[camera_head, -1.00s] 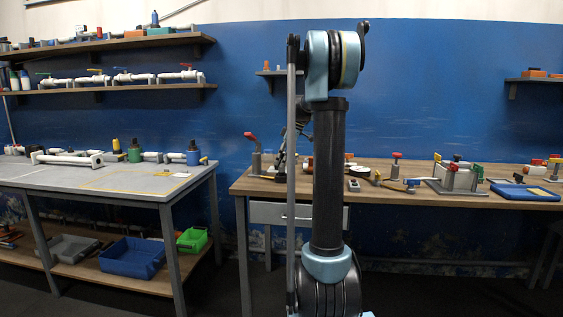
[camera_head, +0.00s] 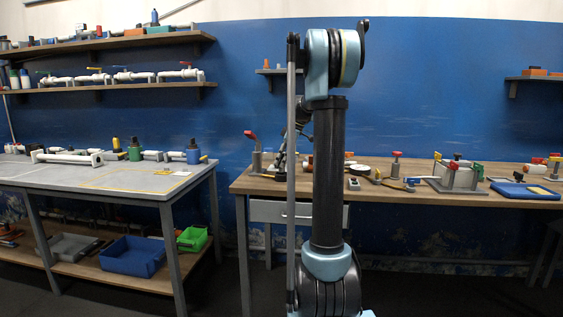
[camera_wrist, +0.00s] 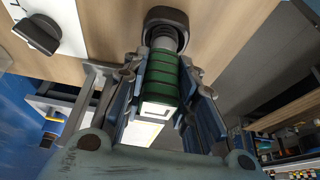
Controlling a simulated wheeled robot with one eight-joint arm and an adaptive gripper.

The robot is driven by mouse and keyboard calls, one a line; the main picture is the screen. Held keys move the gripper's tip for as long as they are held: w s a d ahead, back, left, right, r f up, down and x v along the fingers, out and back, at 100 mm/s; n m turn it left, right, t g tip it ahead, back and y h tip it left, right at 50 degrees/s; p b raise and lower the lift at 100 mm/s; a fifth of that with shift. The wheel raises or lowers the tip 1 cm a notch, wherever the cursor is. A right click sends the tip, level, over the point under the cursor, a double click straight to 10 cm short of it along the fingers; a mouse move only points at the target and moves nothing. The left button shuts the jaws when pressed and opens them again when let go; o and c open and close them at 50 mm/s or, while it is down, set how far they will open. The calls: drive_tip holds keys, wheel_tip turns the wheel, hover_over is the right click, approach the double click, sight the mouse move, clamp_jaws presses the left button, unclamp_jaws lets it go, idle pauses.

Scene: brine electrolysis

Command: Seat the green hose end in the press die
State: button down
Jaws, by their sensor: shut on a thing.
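In the wrist view my gripper (camera_wrist: 170,82) is shut on the green hose end (camera_wrist: 162,76), a ribbed green piece with a pale square end face toward the camera. A grey stem (camera_wrist: 164,38) leads from its far end to a dark round ring (camera_wrist: 167,17) at the top. I cannot tell whether the stem is inside the ring or only in front of it, or whether this ring is the press die. In the head view my arm's column hides most of the work area, and the hose end cannot be made out.
A black knob on a white plate (camera_wrist: 72,38) is at the wrist view's upper left. In the head view the wooden bench (camera_head: 400,198) holds a red-handled device (camera_head: 250,136), a grey fixture (camera_head: 453,181) and a blue tray (camera_head: 526,191). A grey table (camera_head: 60,180) stands left.

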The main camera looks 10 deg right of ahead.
drive_tip(key=shift+f, duration=0.25)
idle(0.7)
drive_tip(key=c, duration=1.2)
unclamp_jaws()
